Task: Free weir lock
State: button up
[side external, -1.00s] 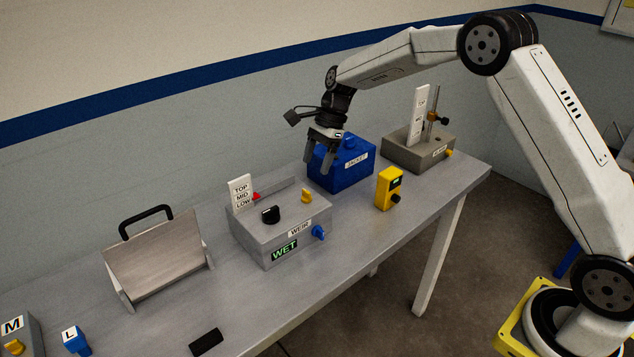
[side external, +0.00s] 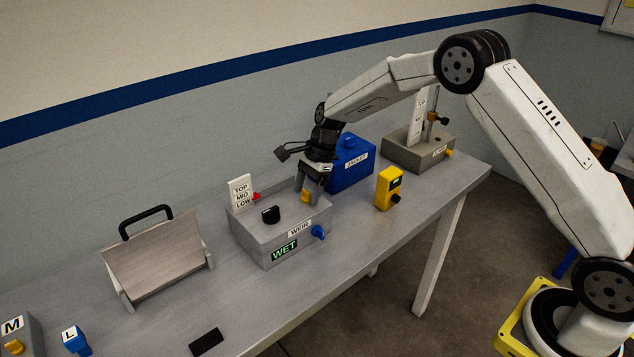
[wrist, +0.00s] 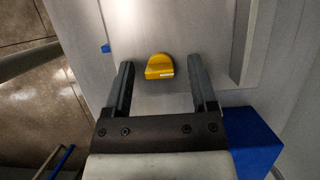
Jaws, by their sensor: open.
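The grey weir box (side external: 265,237) stands on the table, with a WEIR label and a lit green WET display (side external: 284,250). A yellow knob (side external: 305,197), likely the weir lock, sits on its top near the right end. A black knob (side external: 270,214) is also on top, and a blue knob (side external: 319,232) is on the front. My gripper (side external: 309,193) is open above the right end of the box. In the wrist view the yellow knob (wrist: 160,67) lies between and just beyond the fingertips of my gripper (wrist: 162,75). Contact cannot be told.
A level plate (side external: 241,192) reading TOP, MID, LOW with a red pointer rises behind the box. The blue JACKET box (side external: 352,172) is close to my gripper's right. A yellow handheld box (side external: 389,187) stands farther right. A handled grey panel (side external: 155,258) stands left.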

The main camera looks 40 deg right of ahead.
grip_shut()
